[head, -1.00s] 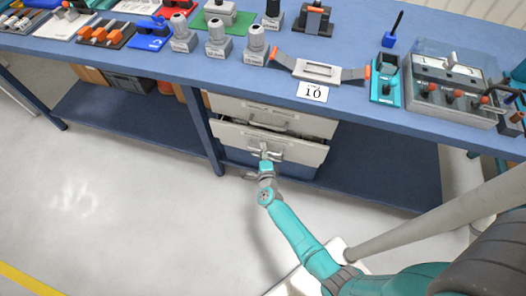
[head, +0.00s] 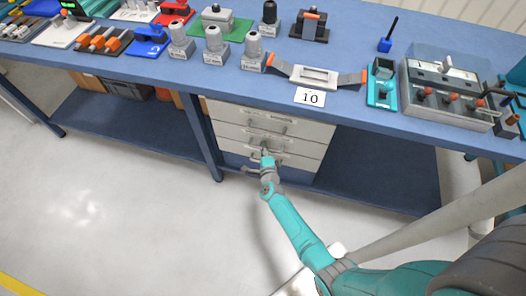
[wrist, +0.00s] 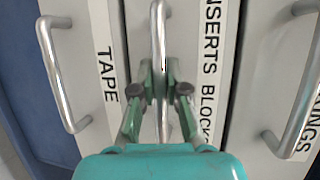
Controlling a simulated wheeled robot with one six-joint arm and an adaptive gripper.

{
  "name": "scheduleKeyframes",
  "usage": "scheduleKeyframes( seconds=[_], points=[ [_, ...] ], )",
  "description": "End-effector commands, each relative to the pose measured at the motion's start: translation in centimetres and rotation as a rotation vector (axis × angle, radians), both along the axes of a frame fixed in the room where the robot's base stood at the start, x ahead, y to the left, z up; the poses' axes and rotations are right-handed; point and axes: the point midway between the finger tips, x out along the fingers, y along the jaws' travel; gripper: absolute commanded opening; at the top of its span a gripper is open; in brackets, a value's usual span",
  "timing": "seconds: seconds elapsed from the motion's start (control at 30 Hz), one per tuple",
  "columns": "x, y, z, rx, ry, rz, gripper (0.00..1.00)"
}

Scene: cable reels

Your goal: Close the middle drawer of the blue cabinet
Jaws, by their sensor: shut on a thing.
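The cabinet (head: 304,164) stands under the workbench, with light grey drawer fronts and metal bar handles. Its middle drawer (head: 302,147) looks level with the fronts above and below it. In the wrist view the middle drawer front (wrist: 183,30) carries the label "INSERTS BLOCKS". My gripper (head: 265,153) is at this drawer's handle (wrist: 159,28). In the wrist view both fingers of my gripper (wrist: 161,84) are shut on the handle, one on each side. My gripper hides part of the handle and the lower drawer in the head view.
The blue workbench (head: 190,75) overhangs the cabinet and carries several tools and fixtures. A table leg (head: 204,140) stands just left of the cabinet. A blue lower shelf (head: 130,125) runs on both sides. The floor (head: 130,210) in front is clear.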

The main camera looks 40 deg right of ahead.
Motion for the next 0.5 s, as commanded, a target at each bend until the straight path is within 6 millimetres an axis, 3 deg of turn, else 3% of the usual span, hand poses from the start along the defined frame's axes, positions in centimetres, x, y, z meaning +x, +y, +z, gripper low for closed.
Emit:
scheduleKeyframes(
  seconds=[0.13, 0.17, 0.23, 0.5],
  points=[
    [0.21, -0.21, 0.18, 0.001, -0.003, -0.004, 0.0],
    [0.21, -0.22, 0.19, 0.001, -0.004, -0.004, 0.2],
    [0.2, -0.2, 0.18, 0.001, -0.004, -0.004, 0.38],
    [0.15, -0.16, 0.17, 0.0, -0.003, -0.003, 0.39]
  ],
)
